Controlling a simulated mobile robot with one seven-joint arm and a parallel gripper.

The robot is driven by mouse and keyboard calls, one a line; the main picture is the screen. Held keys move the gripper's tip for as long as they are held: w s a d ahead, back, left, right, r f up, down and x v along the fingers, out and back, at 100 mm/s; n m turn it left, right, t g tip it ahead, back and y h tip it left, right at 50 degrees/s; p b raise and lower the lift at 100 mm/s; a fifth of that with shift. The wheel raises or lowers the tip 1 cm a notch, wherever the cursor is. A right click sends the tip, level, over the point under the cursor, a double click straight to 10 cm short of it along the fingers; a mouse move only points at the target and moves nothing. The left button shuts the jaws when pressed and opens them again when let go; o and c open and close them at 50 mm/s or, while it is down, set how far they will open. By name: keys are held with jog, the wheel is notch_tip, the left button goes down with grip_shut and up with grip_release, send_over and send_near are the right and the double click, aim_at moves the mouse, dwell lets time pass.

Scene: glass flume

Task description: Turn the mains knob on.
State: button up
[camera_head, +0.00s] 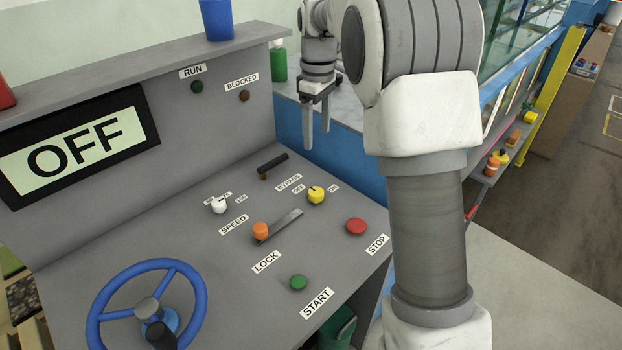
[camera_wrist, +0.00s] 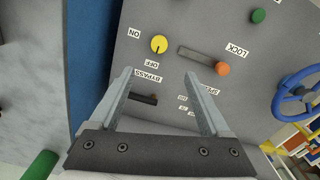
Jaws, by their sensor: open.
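The yellow knob (camera_head: 316,195), with OFF and ON labels at its sides, sits on the sloping grey panel. I take it for the mains knob; no mains label is readable. Its dark pointer mark seems to lean toward OFF. In the wrist view the yellow knob (camera_wrist: 159,43) lies beyond the fingertips, roughly between their lines. My gripper (camera_head: 317,138) is open and empty, pointing down above the panel's far right edge, apart from the knob. Its two fingers (camera_wrist: 159,74) are spread in the wrist view.
Near the knob are a black bypass lever (camera_head: 273,162), an orange-ended lock lever (camera_head: 261,231), a white speed knob (camera_head: 219,205), a red stop button (camera_head: 356,226) and a green start button (camera_head: 298,282). A blue handwheel (camera_head: 192,284) stands front left. The display (camera_head: 75,147) reads OFF.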

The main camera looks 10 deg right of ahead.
aim_at(316, 191)
jog(key=f+b, duration=0.1)
jog(key=f, duration=0.8)
jog(key=f+b, duration=0.1)
jog(key=f, duration=0.8)
jog(key=shift+w, duration=0.2)
jog(key=shift+r, duration=0.1)
grip_shut()
